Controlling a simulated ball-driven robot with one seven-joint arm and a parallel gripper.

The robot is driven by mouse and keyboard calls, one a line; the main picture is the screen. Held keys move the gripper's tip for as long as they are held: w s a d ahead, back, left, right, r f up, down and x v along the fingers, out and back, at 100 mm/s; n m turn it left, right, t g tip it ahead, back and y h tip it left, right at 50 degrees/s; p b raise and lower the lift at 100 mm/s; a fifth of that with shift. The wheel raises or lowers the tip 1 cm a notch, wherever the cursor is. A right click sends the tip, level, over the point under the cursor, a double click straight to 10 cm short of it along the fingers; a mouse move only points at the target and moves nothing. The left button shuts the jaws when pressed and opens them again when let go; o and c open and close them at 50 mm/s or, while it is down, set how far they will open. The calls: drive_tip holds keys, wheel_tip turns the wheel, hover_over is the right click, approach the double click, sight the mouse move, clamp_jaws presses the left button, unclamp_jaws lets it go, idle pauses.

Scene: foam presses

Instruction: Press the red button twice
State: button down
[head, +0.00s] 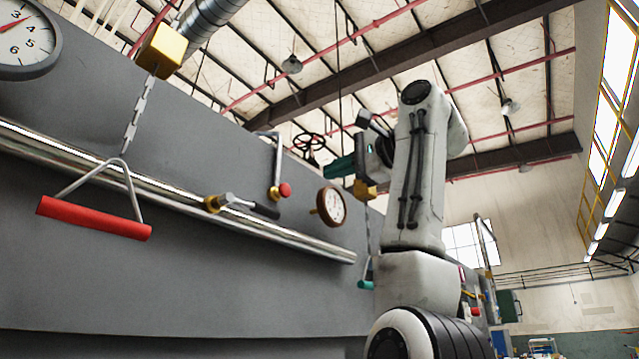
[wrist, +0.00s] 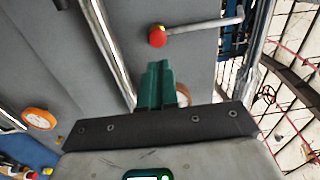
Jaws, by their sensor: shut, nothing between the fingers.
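My gripper (head: 340,168) is raised in front of the grey press wall, and its teal fingers (wrist: 157,68) are shut with nothing between them. The same red knob (head: 285,190) shows in the head view, left of my gripper. A small red piece (head: 475,311) shows right of my arm; I cannot tell whether it is a button.
A red-barred pull handle (head: 95,217) hangs from a chain at left. A chrome rail (head: 180,196) runs along the wall, with a black-handled valve (head: 245,206) near it. A round gauge (head: 331,206) and a dark handwheel (head: 309,143) are near my gripper.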

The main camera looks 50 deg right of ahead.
drive_tip(key=shift+s, duration=1.3)
